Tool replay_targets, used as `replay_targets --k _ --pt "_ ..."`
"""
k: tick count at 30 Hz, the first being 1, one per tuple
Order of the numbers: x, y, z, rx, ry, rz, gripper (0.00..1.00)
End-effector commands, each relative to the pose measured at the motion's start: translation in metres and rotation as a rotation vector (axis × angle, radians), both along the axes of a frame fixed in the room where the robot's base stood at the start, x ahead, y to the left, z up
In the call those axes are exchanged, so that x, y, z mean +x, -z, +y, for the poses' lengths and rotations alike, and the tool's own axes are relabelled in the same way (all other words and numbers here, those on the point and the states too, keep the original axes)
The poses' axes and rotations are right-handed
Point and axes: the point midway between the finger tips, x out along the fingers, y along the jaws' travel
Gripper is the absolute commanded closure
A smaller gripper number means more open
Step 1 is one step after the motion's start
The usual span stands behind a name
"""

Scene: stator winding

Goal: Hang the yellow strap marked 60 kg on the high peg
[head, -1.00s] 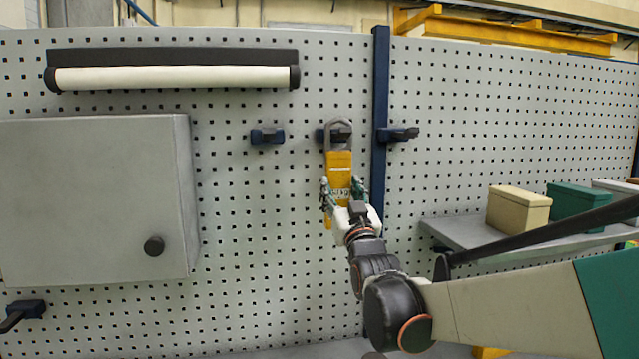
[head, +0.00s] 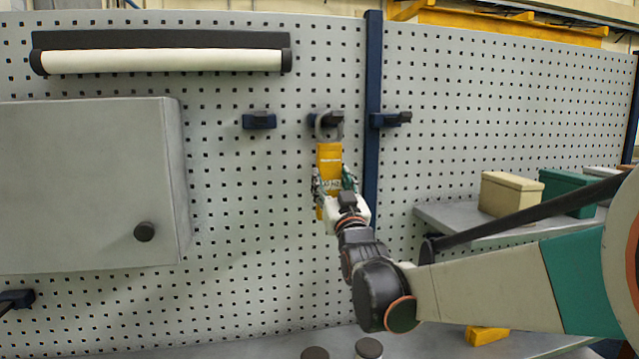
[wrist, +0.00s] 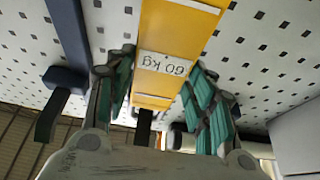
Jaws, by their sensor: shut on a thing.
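The yellow strap (head: 329,158) hangs upright from my gripper, with a grey metal ring at its top (head: 320,127). My gripper (head: 334,188) is shut on the strap below the ring. In the wrist view, the strap (wrist: 180,25) shows upside down between the green fingers (wrist: 160,95), with a white label reading 60 kg (wrist: 165,66). The ring overlaps the middle peg (head: 334,118) of the upper row in the head view. The peg's dark end shows within the ring's outline. I cannot tell for certain whether the ring is around the peg.
Other pegs stand on the grey perforated panel to the left (head: 259,120) and right (head: 390,119), the right one by a blue post (head: 372,80). A grey cabinet (head: 85,185) is at left. A shelf (head: 465,222) at right holds boxes (head: 511,193).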

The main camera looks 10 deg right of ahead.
Motion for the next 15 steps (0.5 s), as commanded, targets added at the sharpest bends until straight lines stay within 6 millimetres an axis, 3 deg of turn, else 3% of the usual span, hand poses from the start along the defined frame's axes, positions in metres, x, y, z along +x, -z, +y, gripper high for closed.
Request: replay_targets --k 8,9,11,15 --pt "0.0000 -0.0004 0.0000 0.000 0.000 -0.001 0.87" --pt "0.0000 -0.0003 0.0000 0.000 0.000 -0.001 0.41" --pt "0.0000 -0.0003 0.0000 0.000 0.000 -0.001 0.28" --pt "0.0000 -0.0002 0.0000 0.000 0.000 0.000 0.27"
